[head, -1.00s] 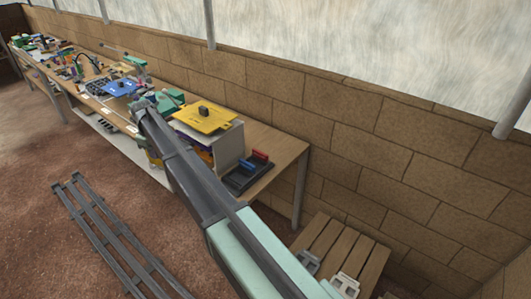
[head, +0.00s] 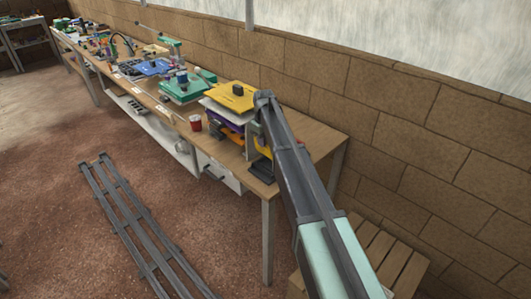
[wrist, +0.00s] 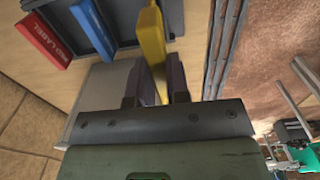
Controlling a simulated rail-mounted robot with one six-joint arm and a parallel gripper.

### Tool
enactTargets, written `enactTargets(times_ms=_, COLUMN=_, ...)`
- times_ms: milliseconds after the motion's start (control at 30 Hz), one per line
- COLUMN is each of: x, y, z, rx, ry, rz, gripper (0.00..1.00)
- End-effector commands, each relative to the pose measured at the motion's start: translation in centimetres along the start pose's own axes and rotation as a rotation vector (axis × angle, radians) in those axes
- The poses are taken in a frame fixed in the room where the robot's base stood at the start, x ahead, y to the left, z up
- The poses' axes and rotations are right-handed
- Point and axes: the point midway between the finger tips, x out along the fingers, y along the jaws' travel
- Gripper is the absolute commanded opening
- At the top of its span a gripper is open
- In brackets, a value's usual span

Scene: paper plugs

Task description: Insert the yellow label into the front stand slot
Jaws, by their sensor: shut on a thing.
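The yellow label (wrist: 152,40) is a flat yellow piece gripped between the fingers of my gripper (wrist: 155,82) in the wrist view. Its far end lies over the right part of the dark stand (wrist: 125,28); I cannot tell whether it touches or enters a slot. A red label (wrist: 45,40) and a blue label (wrist: 93,28) sit at the stand's left and middle.
A grey-white rack side (wrist: 98,92) stands close beside my gripper. In the head view a yellow board (head: 230,97) tops the stacked rack, with a red cup (head: 195,123) left of it. A slatted wooden bench (head: 385,250) stands at lower right.

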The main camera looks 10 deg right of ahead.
Motion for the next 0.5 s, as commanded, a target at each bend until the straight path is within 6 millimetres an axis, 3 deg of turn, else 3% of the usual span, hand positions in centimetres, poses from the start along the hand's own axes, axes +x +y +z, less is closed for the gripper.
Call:
enactTargets(times_ms=267, x=-0.5, y=0.0, z=0.1, rx=0.000, ry=0.000, rz=0.000, gripper=0.00)
enactTargets(times_ms=500, x=1.6, y=0.0, z=0.1, rx=0.000, ry=0.000, rz=0.000, gripper=0.00)
